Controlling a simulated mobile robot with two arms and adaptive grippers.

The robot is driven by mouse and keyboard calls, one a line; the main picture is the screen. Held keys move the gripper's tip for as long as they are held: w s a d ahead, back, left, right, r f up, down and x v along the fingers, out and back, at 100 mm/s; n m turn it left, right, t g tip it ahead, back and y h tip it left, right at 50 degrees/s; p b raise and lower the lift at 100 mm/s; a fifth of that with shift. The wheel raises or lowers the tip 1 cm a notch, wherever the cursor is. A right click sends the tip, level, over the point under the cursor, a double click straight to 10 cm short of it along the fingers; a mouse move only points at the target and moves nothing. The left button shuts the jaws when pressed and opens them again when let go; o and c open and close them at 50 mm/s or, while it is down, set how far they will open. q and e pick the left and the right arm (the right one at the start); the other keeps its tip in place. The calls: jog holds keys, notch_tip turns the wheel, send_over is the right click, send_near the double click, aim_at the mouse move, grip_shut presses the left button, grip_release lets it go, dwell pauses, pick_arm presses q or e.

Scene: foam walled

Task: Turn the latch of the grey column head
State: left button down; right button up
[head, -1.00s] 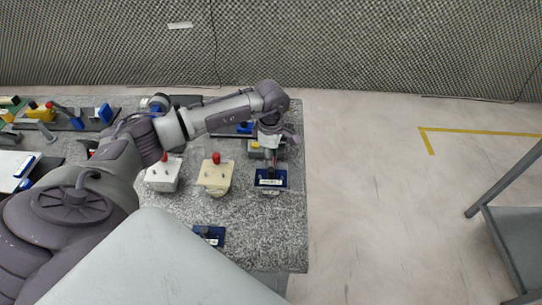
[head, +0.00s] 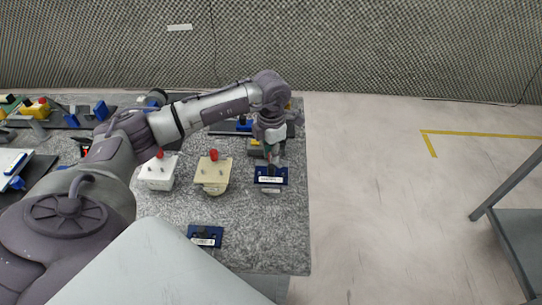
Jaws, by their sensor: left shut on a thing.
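My left gripper (head: 271,160) points down at the far edge of a small block (head: 270,180) with a dark blue top and a white label, near the right side of the speckled table. The jaws are shut on a small part there, which looks like the block's latch. The fingers and wrist hide most of this part, so its angle cannot be made out. A greyish base shows a little under the blue top; I take this block for the grey column head. My right gripper is not in view.
A white block (head: 159,174) and a cream block (head: 212,176), each with a red knob, stand to the left. Another blue labelled plate (head: 205,236) lies nearer. The speckled table (head: 275,230) is bare at front right.

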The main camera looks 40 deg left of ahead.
pick_arm(q)
jog(key=n+b, duration=0.1)
jog(key=n, duration=0.3)
jog(key=shift+n, duration=0.3)
jog(key=shift+w+r+n+b, duration=0.1)
jog(key=shift+n+b, duration=0.5)
jog(key=shift+n, duration=1.4)
jog(key=c, duration=1.3)
grip_release()
jog(key=shift+o, duration=0.3)
jog(key=shift+d, duration=0.1)
notch_tip(320, 180, up, 12)
